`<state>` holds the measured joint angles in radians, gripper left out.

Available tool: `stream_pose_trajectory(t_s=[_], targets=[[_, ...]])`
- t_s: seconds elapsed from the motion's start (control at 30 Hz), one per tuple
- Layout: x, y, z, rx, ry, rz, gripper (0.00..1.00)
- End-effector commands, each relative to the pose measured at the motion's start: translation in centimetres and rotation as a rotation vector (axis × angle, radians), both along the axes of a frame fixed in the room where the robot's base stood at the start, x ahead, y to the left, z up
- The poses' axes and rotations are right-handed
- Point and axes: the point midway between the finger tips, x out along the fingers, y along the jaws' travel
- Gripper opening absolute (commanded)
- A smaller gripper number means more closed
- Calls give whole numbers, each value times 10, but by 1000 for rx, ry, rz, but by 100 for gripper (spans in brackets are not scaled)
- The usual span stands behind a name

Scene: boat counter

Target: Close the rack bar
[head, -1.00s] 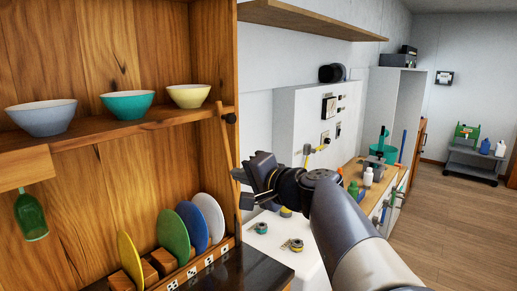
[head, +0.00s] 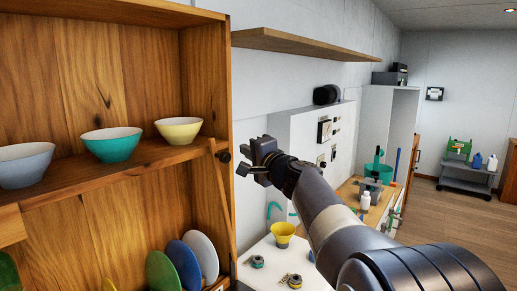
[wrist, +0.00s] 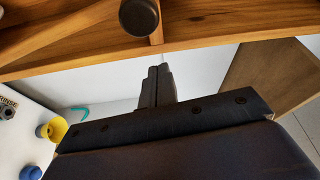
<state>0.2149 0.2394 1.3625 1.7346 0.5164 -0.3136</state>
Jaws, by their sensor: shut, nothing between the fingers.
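The rack bar (head: 223,198) is a narrow wooden strip at the right front of the wooden plate rack. It hangs steeply down from near a dark round knob (head: 225,157) at the shelf's right end. The knob also shows at the top of the wrist view (wrist: 138,17). My gripper (head: 243,171) is shut and empty, just right of the knob and near its height in the head view. In the wrist view its closed fingers (wrist: 155,85) point toward the rack's wooden edge. I cannot tell whether they touch it. The bar's lower end is hard to make out.
Bowls, including a teal one (head: 111,143), stand on the rack shelf (head: 110,165). Plates, including a blue one (head: 181,264), stand upright below. A wall shelf (head: 310,47) is above my arm. A yellow cup (head: 282,234) stands on the white counter.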

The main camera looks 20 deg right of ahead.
Motion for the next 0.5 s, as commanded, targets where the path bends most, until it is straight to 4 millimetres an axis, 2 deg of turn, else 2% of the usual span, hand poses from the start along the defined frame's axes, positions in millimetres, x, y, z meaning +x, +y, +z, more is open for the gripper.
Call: stream_pose_trajectory(t_s=[0.03,0.2,0.5], targets=[[-8,9,1,0,-2,4,0],[-19,23,-3,0,-1,3,0],[-23,27,-5,-1,-1,0,0]])
